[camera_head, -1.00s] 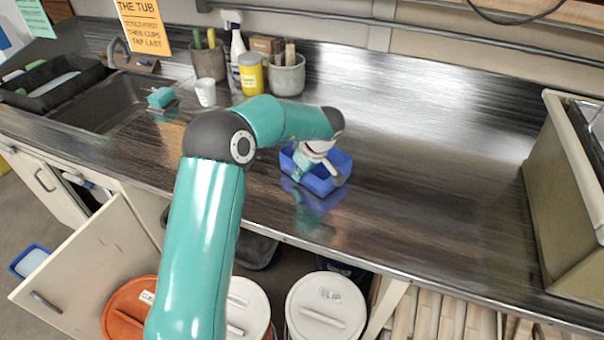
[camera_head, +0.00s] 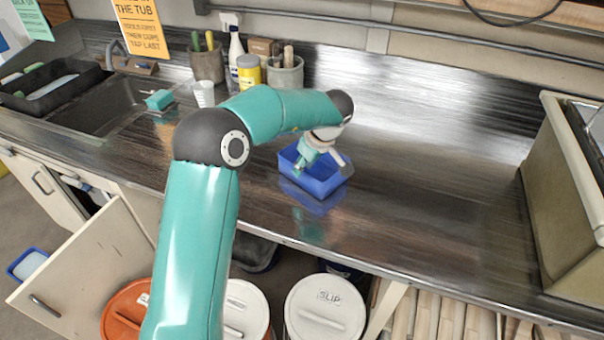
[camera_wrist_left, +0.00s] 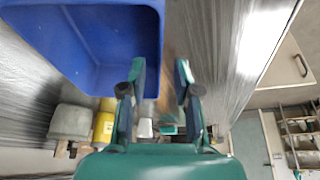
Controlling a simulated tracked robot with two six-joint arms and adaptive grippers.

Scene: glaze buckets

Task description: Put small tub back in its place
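The small blue tub (camera_head: 318,186) stands upright on the dark metal worktop near its front edge. My left gripper (camera_head: 322,163) is over the tub, pointing down, with its fingers spread apart. In the left wrist view the tub (camera_wrist_left: 75,40) fills the upper left, and its wall edge appears between the two open fingertips (camera_wrist_left: 160,68). Nothing is clamped, and I cannot tell whether a finger touches the wall. The tub looks empty where its inside shows. My right gripper is out of view.
A sink (camera_head: 105,100) with a black tray (camera_head: 50,82) lies left. Tool pots, a yellow jar (camera_head: 249,75), a white bottle and a white cup (camera_head: 204,93) stand behind the arm. A beige box (camera_head: 565,190) stands right. The worktop between tub and box is clear. Lidded buckets (camera_head: 326,310) stand below.

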